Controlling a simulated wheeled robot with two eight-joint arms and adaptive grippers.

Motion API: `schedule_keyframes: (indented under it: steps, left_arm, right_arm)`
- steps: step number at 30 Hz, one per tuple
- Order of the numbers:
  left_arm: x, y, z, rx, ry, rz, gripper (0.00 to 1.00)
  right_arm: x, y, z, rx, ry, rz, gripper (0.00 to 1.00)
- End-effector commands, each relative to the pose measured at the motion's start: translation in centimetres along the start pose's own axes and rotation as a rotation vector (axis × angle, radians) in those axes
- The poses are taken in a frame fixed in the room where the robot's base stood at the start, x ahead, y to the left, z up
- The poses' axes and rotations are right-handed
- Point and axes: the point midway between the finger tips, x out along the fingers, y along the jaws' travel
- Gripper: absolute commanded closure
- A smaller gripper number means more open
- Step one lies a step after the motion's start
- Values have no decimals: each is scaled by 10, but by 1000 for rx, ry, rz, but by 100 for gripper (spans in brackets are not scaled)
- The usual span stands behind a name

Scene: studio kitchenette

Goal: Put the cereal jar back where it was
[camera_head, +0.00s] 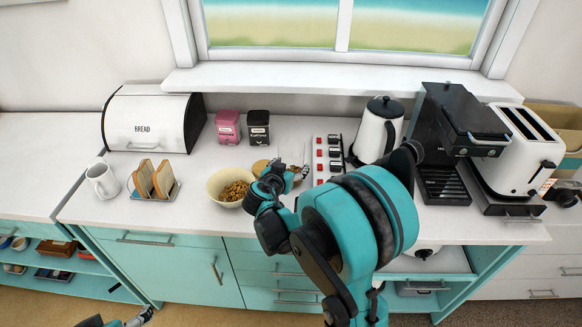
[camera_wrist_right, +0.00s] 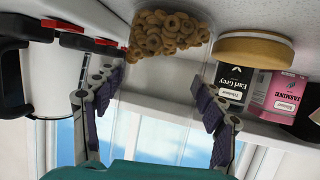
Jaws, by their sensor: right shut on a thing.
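The cereal jar is clear, with ring-shaped cereal (camera_wrist_right: 167,35) in its bottom. My right gripper (camera_wrist_right: 160,105) is shut on the jar, one finger on each side of its clear wall. In the head view, my right gripper (camera_head: 284,178) is over the counter just right of the cereal bowl (camera_head: 217,194), and my arm hides most of the jar. I cannot tell if the jar touches the counter. A round wooden lid (camera_wrist_right: 255,50) lies on the counter beside the jar; it also shows in the head view (camera_head: 260,166). My left gripper (camera_head: 138,318) is at the bottom edge, its jaws unclear.
The pink tin (camera_head: 228,127) and black tin (camera_head: 258,127) stand behind the lid. A rack with red and black items (camera_head: 320,160) and a kettle (camera_head: 377,130) stand to the right. A toast rack (camera_head: 155,184), mug (camera_head: 102,181) and bread bin (camera_head: 150,120) are left.

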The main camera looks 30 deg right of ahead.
Motion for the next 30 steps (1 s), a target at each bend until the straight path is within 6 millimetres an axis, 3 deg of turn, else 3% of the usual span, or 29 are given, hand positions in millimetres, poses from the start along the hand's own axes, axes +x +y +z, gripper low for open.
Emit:
schedule_keyframes:
  steps: [4, 5, 7, 20, 30]
  left_arm:
    - [3, 0, 2, 0, 0, 0, 8]
    - [3, 0, 2, 0, 0, 0, 8]
    - [2, 0, 2, 0, 0, 0, 8]
    - [-2, 0, -2, 0, 0, 0, 8]
    - [-19, 0, -14, 0, 0, 0, 8]
  right_arm:
    - [2, 0, 4, 0, 1, 0, 72]
    - [2, 0, 3, 0, 0, 0, 24]
    - [1, 0, 3, 0, 0, 0, 9]
    - [-3, 0, -2, 0, 0, -1, 9]
    - [-74, -1, -3, -3, 0, -4, 9]
